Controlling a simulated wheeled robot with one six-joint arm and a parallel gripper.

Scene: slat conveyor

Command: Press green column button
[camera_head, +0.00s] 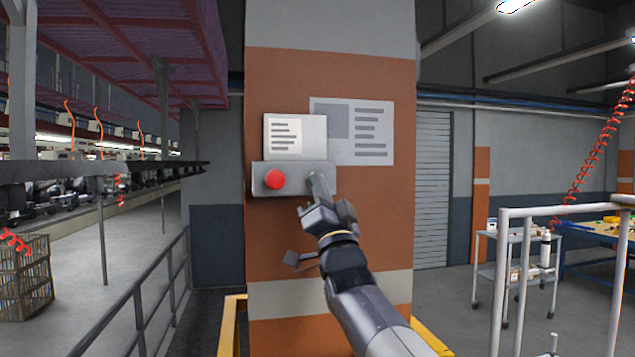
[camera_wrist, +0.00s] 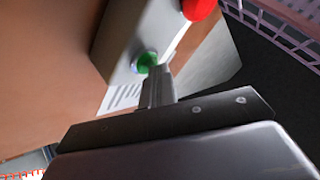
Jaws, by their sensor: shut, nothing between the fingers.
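The grey button box (camera_head: 296,180) is mounted on the orange and grey column (camera_head: 330,235). A red button (camera_head: 275,179) is on its left side in the head view, and it also shows at the top of the wrist view (camera_wrist: 198,8). The green button (camera_wrist: 146,62) shows in the wrist view; in the head view my gripper hides it. My gripper (camera_head: 314,186) is shut and empty. Its fingertips (camera_wrist: 158,72) are at the green button, overlapping its lower right edge in the wrist view. I cannot tell whether they touch it.
A white notice (camera_head: 296,135) and a grey sheet (camera_head: 365,130) are on the column above the box. A dark railing (camera_head: 140,290) runs at the left, yellow rails (camera_head: 233,325) stand at the column's foot, and a white railing (camera_head: 560,212) is at the right.

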